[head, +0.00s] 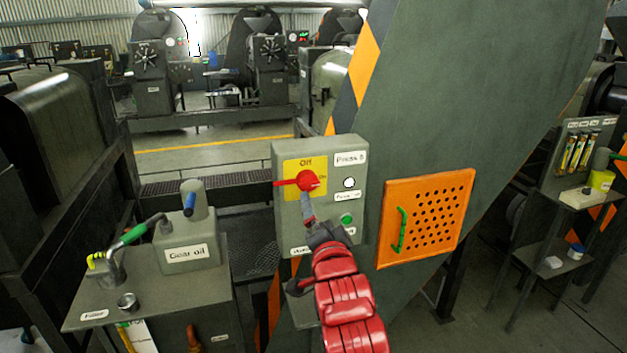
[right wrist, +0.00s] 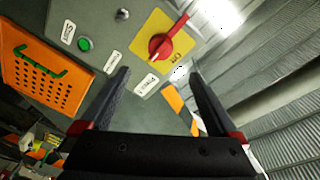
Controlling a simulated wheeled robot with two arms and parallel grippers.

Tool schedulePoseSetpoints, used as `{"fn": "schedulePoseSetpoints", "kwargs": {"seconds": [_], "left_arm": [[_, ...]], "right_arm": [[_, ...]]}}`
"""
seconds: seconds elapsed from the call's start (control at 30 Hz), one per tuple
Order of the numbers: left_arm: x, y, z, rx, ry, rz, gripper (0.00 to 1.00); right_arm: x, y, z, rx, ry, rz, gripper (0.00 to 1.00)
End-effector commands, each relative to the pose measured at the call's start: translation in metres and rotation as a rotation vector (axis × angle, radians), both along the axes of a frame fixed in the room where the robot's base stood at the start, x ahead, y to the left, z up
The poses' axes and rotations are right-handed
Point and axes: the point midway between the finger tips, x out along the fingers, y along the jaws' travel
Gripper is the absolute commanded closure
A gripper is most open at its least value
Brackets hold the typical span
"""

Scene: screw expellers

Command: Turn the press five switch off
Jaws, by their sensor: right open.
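The press five switch (head: 309,181) is a red rotary knob on a yellow plate, on the grey control box (head: 285,228) labelled "Press 5". Its red handle points left in the head view, with "Off" printed above the knob. The switch also shows in the right wrist view (right wrist: 161,46), beyond the fingertips. My right gripper (head: 306,199) is just below the knob in the head view. Its two fingers are apart with nothing between them in the right wrist view (right wrist: 158,73); I cannot tell whether they touch the knob. My left gripper is not in view.
A green button (head: 346,218) and a white lamp (head: 349,183) are on the same box. An orange perforated panel (head: 426,216) with a green handle is at its right. A table with a "Gear oil" can (head: 191,243) stands at the left.

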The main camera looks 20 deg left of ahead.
Motion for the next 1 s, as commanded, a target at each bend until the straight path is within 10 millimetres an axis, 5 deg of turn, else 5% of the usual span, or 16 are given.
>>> {"fn": "schedulePoseSetpoints", "kwargs": {"seconds": [0.6,1.0], "left_arm": [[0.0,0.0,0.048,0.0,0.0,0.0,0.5],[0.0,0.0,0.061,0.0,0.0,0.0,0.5]], "right_arm": [[0.089,0.043,0.005,0.0,-0.001,0.001,0.05],[0.118,0.056,0.002,0.001,-0.004,-0.001,0.05]]}}
